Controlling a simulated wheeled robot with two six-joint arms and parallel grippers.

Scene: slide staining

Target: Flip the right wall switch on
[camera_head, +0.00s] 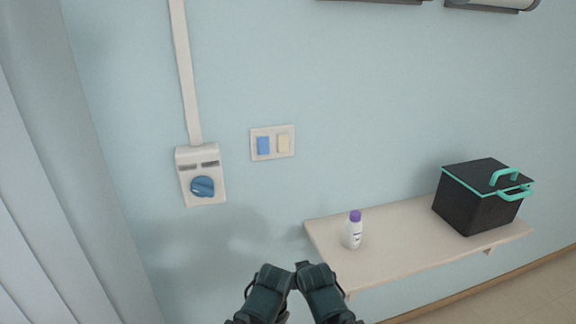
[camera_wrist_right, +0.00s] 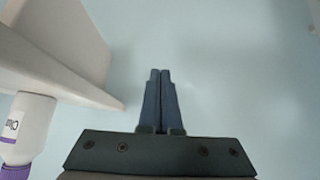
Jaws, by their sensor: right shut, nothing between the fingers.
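A white wall plate (camera_head: 272,132) holds two rocker switches side by side in the head view. The left rocker (camera_head: 263,145) is blue and the right rocker (camera_head: 284,143) is cream. Nothing touches them, and I cannot tell their tilt. My right gripper (camera_wrist_right: 160,72) is shut and empty in the right wrist view, with its fingers together in front of the pale wall. Neither switch shows in that view. At the bottom of the head view, dark parts of my arms show below the plate, near the shelf's left end. I make out no left gripper fingers.
A shelf (camera_head: 400,245) juts from the wall at the lower right. It bears a white bottle (camera_head: 352,234) with a purple cap and a black box (camera_head: 470,205). A control box with a blue knob (camera_head: 202,187) is left of the switches. The wall around the plate is clear.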

